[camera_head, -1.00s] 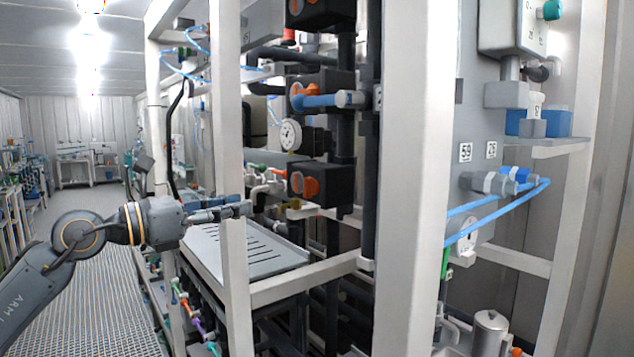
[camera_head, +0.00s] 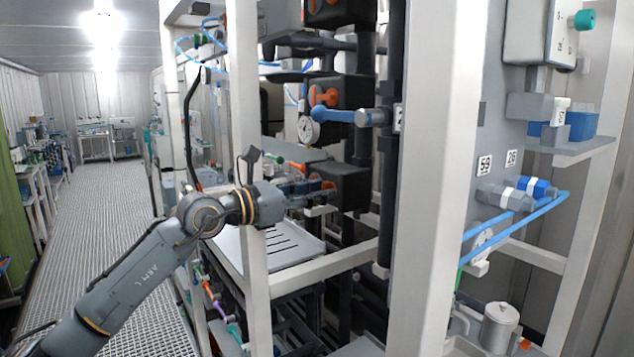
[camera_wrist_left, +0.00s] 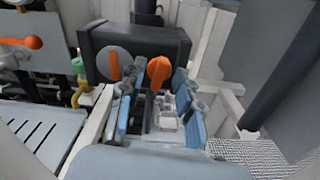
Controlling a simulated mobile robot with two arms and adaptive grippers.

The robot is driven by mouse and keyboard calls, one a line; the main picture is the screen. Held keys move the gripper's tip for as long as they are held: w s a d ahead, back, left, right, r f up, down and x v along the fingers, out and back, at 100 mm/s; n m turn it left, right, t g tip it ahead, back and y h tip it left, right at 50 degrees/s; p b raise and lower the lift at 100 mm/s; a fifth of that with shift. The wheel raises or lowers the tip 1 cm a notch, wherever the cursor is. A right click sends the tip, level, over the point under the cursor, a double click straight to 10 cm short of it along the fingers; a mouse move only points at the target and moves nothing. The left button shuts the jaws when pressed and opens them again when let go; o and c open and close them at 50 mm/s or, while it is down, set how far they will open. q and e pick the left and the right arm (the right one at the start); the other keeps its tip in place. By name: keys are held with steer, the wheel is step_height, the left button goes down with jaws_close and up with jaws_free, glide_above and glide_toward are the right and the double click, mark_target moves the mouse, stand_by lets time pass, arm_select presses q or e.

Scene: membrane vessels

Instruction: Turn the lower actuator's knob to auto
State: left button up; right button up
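The lower actuator is a dark box (camera_head: 346,184) with an orange knob (camera_head: 325,184), on the piping inside the rack. In the left wrist view the box (camera_wrist_left: 172,44) lies straight ahead and the orange knob (camera_wrist_left: 158,71) stands out from its face. My left gripper (camera_head: 303,188) reaches in past the white post, close to the knob. In the left wrist view my left gripper (camera_wrist_left: 158,88) is open, its blue-grey fingers apart on either side of the knob. I cannot tell whether they touch it. Knob markings are not readable. My right gripper is not in view.
Another actuator with an orange knob (camera_head: 324,97) sits above, beside a blue pipe (camera_head: 343,115) and a gauge (camera_head: 308,130). A white post (camera_head: 246,140) stands close to my left arm. A slotted tray (camera_head: 285,246) lies below. The grated aisle floor (camera_head: 110,215) is clear.

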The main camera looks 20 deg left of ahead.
arm_select(q)
steer(key=shift+w+d, duration=0.1)
steer(key=shift+w, duration=0.05)
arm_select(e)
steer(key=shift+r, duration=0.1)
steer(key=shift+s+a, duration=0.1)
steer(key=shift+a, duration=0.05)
arm_select(q)
jaws_close()
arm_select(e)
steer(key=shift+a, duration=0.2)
